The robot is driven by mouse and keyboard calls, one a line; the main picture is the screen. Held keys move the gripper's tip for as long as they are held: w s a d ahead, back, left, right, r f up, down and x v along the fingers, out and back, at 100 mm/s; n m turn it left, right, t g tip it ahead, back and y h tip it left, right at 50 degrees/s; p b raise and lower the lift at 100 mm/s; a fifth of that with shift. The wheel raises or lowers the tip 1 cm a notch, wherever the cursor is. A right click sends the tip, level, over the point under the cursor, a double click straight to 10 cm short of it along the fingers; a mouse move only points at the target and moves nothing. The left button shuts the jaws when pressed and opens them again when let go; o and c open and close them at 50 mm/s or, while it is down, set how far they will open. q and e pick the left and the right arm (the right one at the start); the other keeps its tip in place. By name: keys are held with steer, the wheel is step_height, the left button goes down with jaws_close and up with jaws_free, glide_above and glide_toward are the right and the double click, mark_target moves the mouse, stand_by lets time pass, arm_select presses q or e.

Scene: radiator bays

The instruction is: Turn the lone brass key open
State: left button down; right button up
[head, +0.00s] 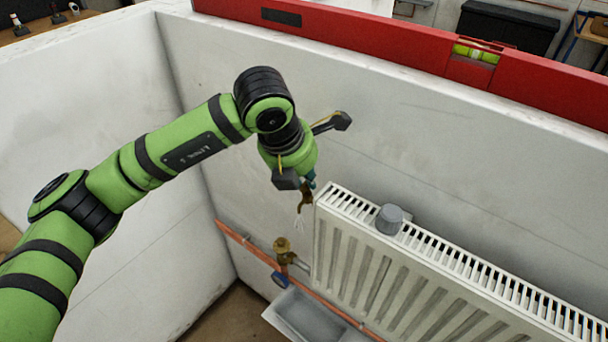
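A small brass key (305,197) shows at the upper left corner of the white radiator (345,255). My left gripper (308,182) points down just above the key, with its fingertips very close to it or touching it. The wrist hides most of the fingers, so I cannot tell whether they are open or shut on the key. A brass valve (283,249) with a blue part (280,279) sits lower down, on the copper pipe left of the radiator. My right gripper is not in view.
A grey cup-like object (389,219) stands on the radiator's top grille. A grey tray (308,318) lies below the valve, by the copper pipe (245,243). A red spirit level (400,40) rests along the top of the white bay wall (420,130).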

arm_select(q)
steer(key=shift+w+f+m+g+h+b, duration=0.15)
steer(key=shift+m+b, duration=0.5)
steer(key=shift+b, duration=0.7)
steer(key=shift+f+m+g+h+b, duration=0.2)
steer(key=shift+m+b, duration=0.45)
steer(key=shift+b, duration=0.7)
steer(key=shift+r+m+h+b, duration=0.25)
steer(key=shift+r+m+b, duration=0.05)
steer(key=shift+m+b, duration=0.2)
steer(key=shift+r, duration=0.15)
steer(key=c, duration=1.6)
jaws_free()
steer(key=shift+o, duration=0.2)
steer(key=shift+a+r, duration=0.1)
steer(key=v, duration=1.2)
